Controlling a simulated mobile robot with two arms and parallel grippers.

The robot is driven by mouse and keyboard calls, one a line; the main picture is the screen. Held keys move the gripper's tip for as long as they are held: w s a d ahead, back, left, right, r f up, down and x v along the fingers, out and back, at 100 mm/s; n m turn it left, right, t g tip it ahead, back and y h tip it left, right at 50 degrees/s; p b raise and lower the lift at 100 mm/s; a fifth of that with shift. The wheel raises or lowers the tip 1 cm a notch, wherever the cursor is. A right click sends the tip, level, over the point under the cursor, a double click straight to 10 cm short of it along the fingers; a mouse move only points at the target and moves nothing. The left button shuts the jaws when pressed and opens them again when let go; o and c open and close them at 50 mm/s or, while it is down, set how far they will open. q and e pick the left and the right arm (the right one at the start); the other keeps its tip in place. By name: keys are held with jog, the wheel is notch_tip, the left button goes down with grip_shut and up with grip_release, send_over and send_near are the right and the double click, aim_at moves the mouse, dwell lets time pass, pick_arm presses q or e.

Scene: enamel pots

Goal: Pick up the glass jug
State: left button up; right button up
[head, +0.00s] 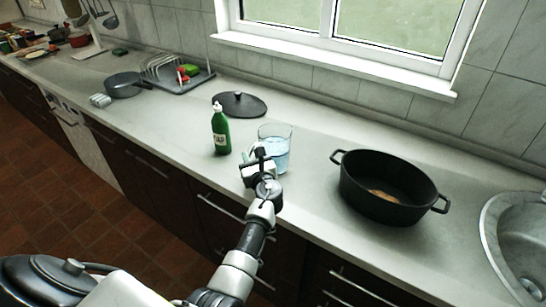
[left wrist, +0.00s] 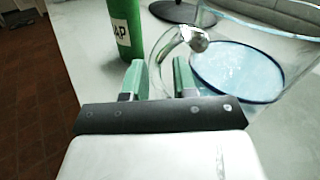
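The clear glass jug (head: 276,142) with bluish water in it stands upright on the grey worktop. In the left wrist view the jug (left wrist: 270,72) fills the upper right, and its curved handle points toward my fingers. My left gripper (head: 256,160) is at the near-left side of the jug. In the left wrist view the gripper (left wrist: 160,78) is open, its two green-tipped fingers apart, with the handle's curve at or just beyond the gap. I cannot tell whether the fingers touch the handle. My right gripper is not in view.
A green soap bottle (head: 220,132) stands close on the left of the jug. A black lid (head: 238,104) lies behind. A black two-handled pot (head: 385,195) is to the right, then a sink (head: 490,235). A dish rack (head: 180,75) and pan (head: 123,86) are farther left.

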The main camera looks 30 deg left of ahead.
pick_arm(q)
jog(key=shift+w+a, duration=0.15)
grip_shut()
jog(key=shift+s+f, duration=0.1)
jog(key=shift+s, duration=0.1)
dwell(1.1)
